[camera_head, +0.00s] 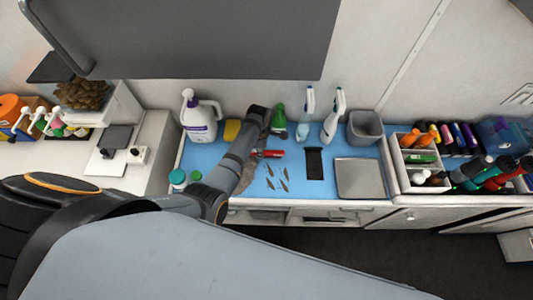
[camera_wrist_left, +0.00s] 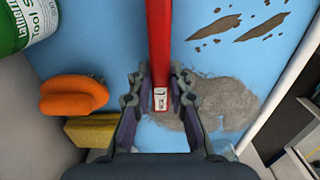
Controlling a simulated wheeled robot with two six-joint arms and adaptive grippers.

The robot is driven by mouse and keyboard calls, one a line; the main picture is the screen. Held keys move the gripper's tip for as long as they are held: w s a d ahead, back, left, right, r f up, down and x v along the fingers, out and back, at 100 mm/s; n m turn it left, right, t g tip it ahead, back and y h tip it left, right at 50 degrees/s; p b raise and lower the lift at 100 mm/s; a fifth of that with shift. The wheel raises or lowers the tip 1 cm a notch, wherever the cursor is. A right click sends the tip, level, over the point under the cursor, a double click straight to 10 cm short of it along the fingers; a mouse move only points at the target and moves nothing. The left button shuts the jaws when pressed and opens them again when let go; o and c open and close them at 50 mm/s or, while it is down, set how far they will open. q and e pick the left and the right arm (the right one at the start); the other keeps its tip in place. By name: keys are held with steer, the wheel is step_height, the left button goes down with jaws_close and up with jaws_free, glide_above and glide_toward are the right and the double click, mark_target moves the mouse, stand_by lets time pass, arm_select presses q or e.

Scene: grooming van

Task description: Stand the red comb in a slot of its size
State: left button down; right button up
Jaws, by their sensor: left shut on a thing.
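The red comb (camera_wrist_left: 160,38) is in my left gripper (camera_wrist_left: 160,85), its long red body between the two fingers and pointing away from the wrist. A small white label shows at its near end. In the head view the red comb (camera_head: 270,153) shows as a short red piece beside my left gripper (camera_head: 254,152), above the blue mat. Its teeth cannot be made out. A flat black rectangle (camera_head: 314,164) lies right of the comb; whether it has slots cannot be told. My right gripper is not in view.
On the blue mat (camera_head: 305,192) are dark smears (camera_head: 277,179) and a grey fur clump (camera_wrist_left: 220,103). A yellow sponge (camera_head: 232,130), white jug (camera_head: 200,117), spray bottles (camera_head: 333,115), grey bin (camera_head: 364,127) and metal tray (camera_head: 359,178) stand around. An orange-topped brush (camera_wrist_left: 74,97) is close left.

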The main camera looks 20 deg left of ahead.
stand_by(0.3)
arm_select(q)
step_height(320, 180, up, 10)
steer(key=shift+f+b, duration=0.1)
steer(key=shift+b, duration=0.55)
